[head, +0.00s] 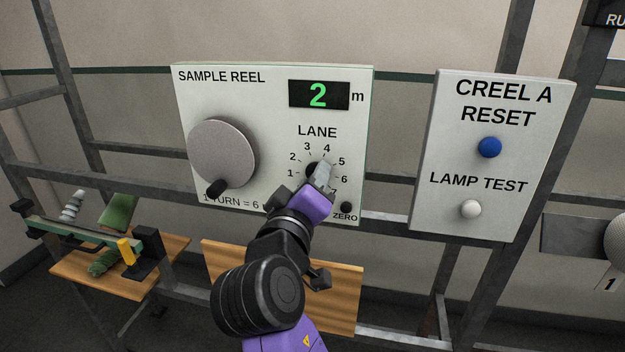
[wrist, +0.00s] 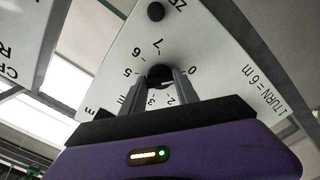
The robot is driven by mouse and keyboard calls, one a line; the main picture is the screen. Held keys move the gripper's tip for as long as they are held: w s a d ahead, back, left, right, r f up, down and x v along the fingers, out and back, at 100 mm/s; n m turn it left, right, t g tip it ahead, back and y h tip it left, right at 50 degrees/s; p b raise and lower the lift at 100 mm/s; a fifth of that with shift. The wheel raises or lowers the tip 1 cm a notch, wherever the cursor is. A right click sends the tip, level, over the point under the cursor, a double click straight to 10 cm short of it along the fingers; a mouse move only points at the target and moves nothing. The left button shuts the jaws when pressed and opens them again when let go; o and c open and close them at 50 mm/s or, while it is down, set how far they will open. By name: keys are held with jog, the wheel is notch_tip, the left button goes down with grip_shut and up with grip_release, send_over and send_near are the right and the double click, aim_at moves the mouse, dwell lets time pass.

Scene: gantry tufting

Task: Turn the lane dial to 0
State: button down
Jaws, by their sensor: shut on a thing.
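The lane dial (head: 311,170) is a small dark knob under the word LANE on the white sample reel panel (head: 270,90), ringed by printed numbers. The printed 0 shows right of the fingers there and the 7 above left. I cannot tell which number the dial points to.
The panel also bears a green display (head: 318,95) reading 2 m, a large grey reel crank (head: 222,152) on the left and a small ZERO button (head: 346,207). A Creel A panel (head: 492,150) with blue and white buttons stands right. A wooden shelf (head: 75,280) is lower left.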

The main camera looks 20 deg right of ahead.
jog(key=shift+f, duration=0.2)
jog(key=c, duration=0.9)
grip_release()
jog(key=shift+r, duration=0.1)
jog(key=b+v, duration=0.2)
jog(key=v, duration=0.5)
jog(key=shift+s+a, duration=0.2)
jog(key=shift+s, duration=0.15)
